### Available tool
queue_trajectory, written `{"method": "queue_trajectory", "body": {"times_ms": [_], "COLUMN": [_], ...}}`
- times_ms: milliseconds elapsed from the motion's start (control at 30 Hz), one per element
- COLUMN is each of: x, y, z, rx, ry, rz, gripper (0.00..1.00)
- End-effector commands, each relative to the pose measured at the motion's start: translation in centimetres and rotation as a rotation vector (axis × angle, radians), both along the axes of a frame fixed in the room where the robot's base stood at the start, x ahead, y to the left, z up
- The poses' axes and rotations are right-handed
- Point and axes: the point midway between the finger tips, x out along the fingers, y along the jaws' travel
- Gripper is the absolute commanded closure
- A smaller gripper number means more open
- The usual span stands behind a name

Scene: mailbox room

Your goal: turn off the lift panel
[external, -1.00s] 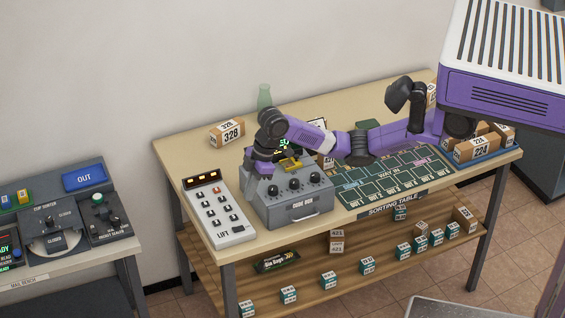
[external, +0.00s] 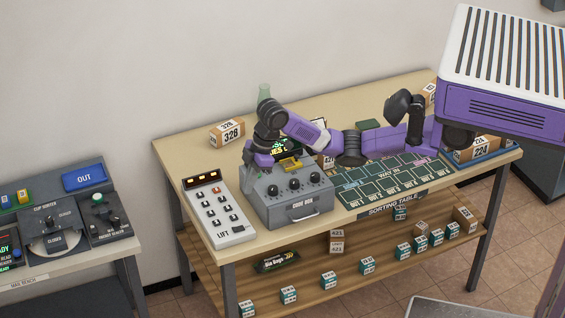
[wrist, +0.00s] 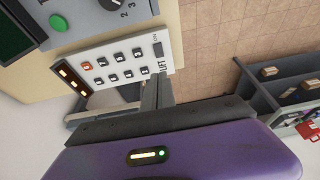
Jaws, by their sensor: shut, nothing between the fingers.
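The lift panel (external: 218,212) is a white slanted box at the left front of the sorting table, marked LIFT. Its display (external: 202,181) is lit orange. The panel also shows in the wrist view (wrist: 115,82), with rows of dark numbered buttons, one orange-red button (wrist: 87,66), and a dark switch (wrist: 158,49) beside the word ON. My gripper (external: 250,166) is over the left back of the grey knob box, to the right of the panel. In the wrist view its fingers (wrist: 159,82) are shut and empty, in front of the LIFT end of the panel. I see no contact.
The grey knob box (external: 296,208) stands right beside the panel. A sorting mat (external: 385,186) lies right. The table's front edge is close to the panel.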

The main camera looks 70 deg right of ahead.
Motion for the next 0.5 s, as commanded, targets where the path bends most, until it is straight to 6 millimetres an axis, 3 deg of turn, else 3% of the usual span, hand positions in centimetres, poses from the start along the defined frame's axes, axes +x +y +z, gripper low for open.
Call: {"method": "queue_trajectory", "body": {"times_ms": [500], "x": [0.2], "y": [0.41], "z": [0.23], "rx": [0.0], "ry": [0.0], "rz": [0.001], "gripper": [1.0]}}
